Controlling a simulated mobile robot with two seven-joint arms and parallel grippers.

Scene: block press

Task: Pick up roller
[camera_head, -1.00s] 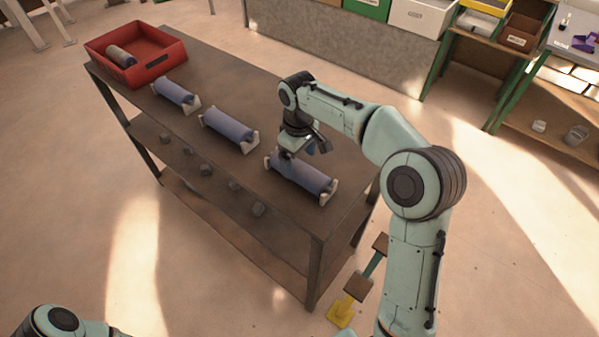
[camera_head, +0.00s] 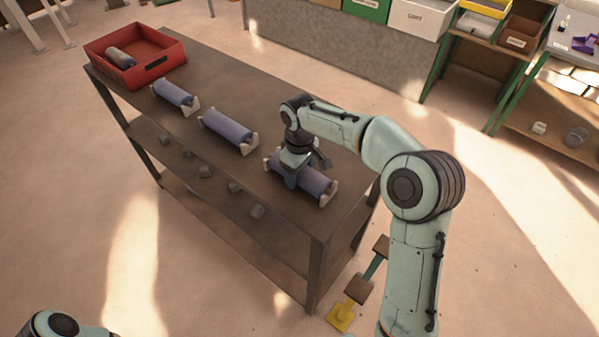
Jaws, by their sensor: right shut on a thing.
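Three blue-grey rollers lie on pale end supports along the dark table (camera_head: 222,66): a far one (camera_head: 173,93), a middle one (camera_head: 226,126) and a near one (camera_head: 314,181). My right gripper (camera_head: 291,180) points down over the left part of the near roller and is shut on it. The roller still lies at its supports; whether it is lifted at all I cannot tell. The gripper hides part of the roller. Of my left arm, only a link shows at the bottom left; its gripper is out of view.
Several small grey pieces (camera_head: 206,171) lie on the shelf below. A yellow-footed stand (camera_head: 341,315) is on the floor by the near table end.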

